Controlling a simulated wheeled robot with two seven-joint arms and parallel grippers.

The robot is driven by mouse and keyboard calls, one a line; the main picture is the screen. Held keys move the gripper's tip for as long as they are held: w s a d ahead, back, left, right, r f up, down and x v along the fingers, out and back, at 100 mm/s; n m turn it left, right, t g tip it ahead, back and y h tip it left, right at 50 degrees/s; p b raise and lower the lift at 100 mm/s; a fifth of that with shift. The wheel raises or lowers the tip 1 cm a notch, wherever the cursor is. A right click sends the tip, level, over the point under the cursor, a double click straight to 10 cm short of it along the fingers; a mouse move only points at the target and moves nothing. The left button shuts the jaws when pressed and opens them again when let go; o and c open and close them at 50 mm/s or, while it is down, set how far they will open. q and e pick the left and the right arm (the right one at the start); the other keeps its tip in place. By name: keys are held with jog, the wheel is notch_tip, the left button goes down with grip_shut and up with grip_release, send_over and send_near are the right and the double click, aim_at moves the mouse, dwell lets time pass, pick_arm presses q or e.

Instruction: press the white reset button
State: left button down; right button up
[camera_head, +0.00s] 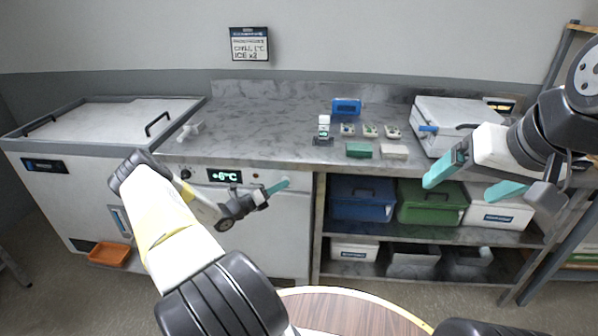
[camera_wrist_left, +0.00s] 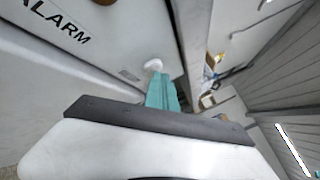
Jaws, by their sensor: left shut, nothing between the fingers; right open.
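The white button (camera_wrist_left: 153,65) is a small round knob on the pale front panel in the left wrist view. My left gripper (camera_wrist_left: 160,80) is shut and empty, its teal fingertips right by the button's lower edge in that view. I cannot tell whether they touch it. In the head view my left gripper (camera_head: 283,185) is in front of the upper right of the cooler's front (camera_head: 285,215), right of the +6°C display (camera_head: 224,176). The button is not clearly made out there. My right gripper (camera_head: 462,188) is open and empty, in front of the bench's right part.
An ALARM label (camera_wrist_left: 60,22) and part of a brown-orange round thing (camera_wrist_left: 105,2) are on the same panel. The worktop (camera_head: 260,125) holds a blue rack (camera_head: 346,106), small trays and a grey case (camera_head: 455,115). A round wooden table (camera_head: 345,312) is close in front.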

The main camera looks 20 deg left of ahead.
pick_arm(q)
jog(key=shift+s+d, duration=0.1)
jog(key=shift+s, duration=0.55)
jog(key=shift+s+d, duration=0.2)
jog(key=shift+s, duration=1.05)
jog(key=shift+s+d, duration=0.2)
jog(key=shift+s, duration=1.05)
